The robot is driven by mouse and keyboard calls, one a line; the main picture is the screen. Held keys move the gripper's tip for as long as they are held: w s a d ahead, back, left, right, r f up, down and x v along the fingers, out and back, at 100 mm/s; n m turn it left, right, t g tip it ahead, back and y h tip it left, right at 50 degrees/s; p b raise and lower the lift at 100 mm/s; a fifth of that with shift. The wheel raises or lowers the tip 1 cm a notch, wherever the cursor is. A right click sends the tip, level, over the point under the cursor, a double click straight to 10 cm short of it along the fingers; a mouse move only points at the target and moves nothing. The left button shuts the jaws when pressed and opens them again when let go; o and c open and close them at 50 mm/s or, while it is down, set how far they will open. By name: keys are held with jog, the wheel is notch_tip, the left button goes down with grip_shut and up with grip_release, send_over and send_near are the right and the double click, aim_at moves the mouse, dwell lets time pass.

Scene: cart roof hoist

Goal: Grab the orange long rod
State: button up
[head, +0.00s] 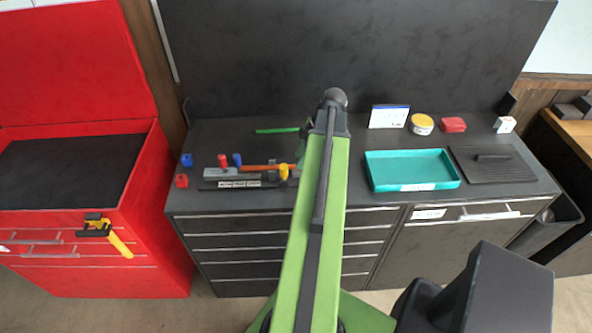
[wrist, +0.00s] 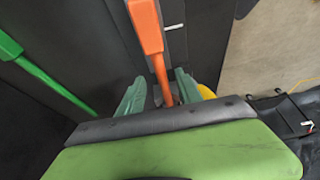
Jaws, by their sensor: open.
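The orange long rod (head: 258,168) lies on the dark bench top, near a grey rack. In the wrist view the rod (wrist: 148,32) runs from a wide end at the top down to a thin end between my fingers. My gripper (wrist: 158,84) is open, with one teal finger on each side of the rod's thin part. I cannot tell whether either finger touches it. In the head view my arm hides most of the gripper.
A green rod (head: 277,131) lies behind the orange one. The grey rack (head: 220,173) has red and blue pegs, and a yellow piece (head: 284,171) sits at the orange rod's right end. A teal tray (head: 410,182) is to the right.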

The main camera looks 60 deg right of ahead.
aim_at(291, 166)
jog(key=b+x, duration=0.2)
jog(key=x, duration=0.1)
jog(key=shift+a+f, duration=0.1)
jog(key=shift+f, duration=0.15)
jog(key=shift+r, duration=0.2)
jog(key=shift+c, duration=0.4)
grip_shut()
